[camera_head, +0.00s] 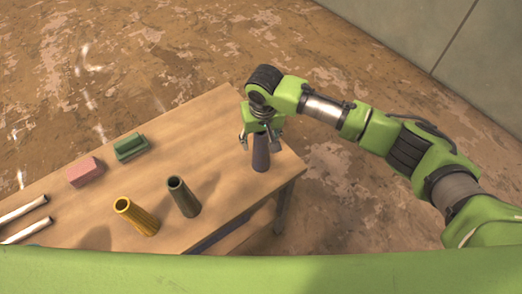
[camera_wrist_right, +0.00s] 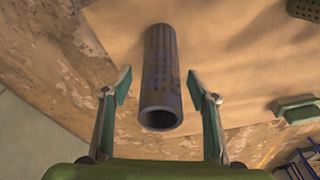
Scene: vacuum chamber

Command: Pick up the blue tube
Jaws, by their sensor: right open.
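The blue tube (camera_head: 261,153) stands upright near the right end of the wooden table (camera_head: 95,205). It looks dark grey-blue. In the right wrist view the blue tube (camera_wrist_right: 161,75) shows its open end between the fingers. My right gripper (camera_head: 261,140) is directly above and around the tube's top in the head view. In the wrist view my right gripper (camera_wrist_right: 160,88) is open, with a finger on each side of the tube and a gap on both sides. My left gripper is not in view.
A dark green tube (camera_head: 184,197) and a yellow tube (camera_head: 136,217) stand to the left. A pink block (camera_head: 85,172), a green block (camera_head: 131,147) and white tubes (camera_head: 22,210) lie further left. The table's right edge is close to the blue tube.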

